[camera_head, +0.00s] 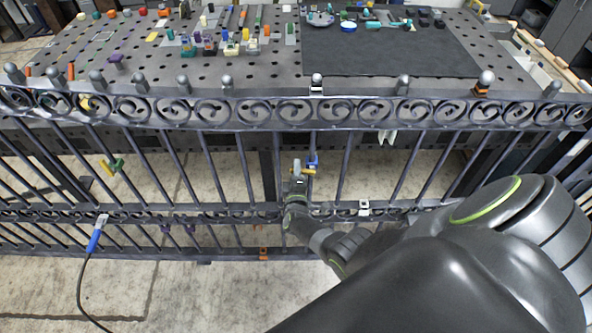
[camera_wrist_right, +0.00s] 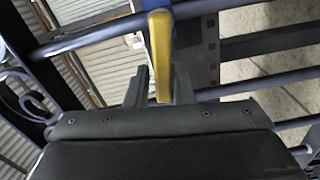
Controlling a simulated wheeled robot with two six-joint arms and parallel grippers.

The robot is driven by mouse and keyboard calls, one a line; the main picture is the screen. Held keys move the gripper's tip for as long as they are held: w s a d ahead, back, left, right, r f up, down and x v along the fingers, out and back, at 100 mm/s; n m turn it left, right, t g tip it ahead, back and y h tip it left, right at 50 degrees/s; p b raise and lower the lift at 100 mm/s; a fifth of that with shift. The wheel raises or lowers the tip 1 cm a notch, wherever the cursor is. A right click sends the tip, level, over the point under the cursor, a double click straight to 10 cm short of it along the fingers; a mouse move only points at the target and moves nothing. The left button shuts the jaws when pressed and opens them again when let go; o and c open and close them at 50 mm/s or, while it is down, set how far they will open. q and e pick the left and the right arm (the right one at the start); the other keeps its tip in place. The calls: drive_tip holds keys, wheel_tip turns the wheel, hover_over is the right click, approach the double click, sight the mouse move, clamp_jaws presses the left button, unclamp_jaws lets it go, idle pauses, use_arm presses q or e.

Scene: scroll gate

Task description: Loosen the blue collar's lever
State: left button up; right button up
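The blue collar (camera_head: 313,161) sits on an upright bar near the middle of the gate. Its yellow lever (camera_wrist_right: 161,50) fills the upper middle of the right wrist view, and a little blue of the collar shows behind its top. My right gripper (camera_head: 298,172) is at the collar in the head view. In the right wrist view its two dark fingers (camera_wrist_right: 159,85) stand one on each side of the lever's lower end. They look open around it; whether either finger touches the lever is unclear. My left gripper is not in view.
The dark gate (camera_head: 215,112) with scrolls and knobs spans the view. A green and yellow fitting (camera_head: 111,166) is on a bar at left. A blue-handled piece with a black cable (camera_head: 95,238) hangs at lower left. Behind stands a perforated table (camera_head: 250,70) with small parts.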

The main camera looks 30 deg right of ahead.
drive_tip(key=o, duration=0.3)
drive_tip(key=shift+s+a, duration=0.1)
drive_tip(key=p+v, duration=0.2)
drive_tip(key=v, duration=1.5)
drive_tip(key=shift+s+f, duration=0.1)
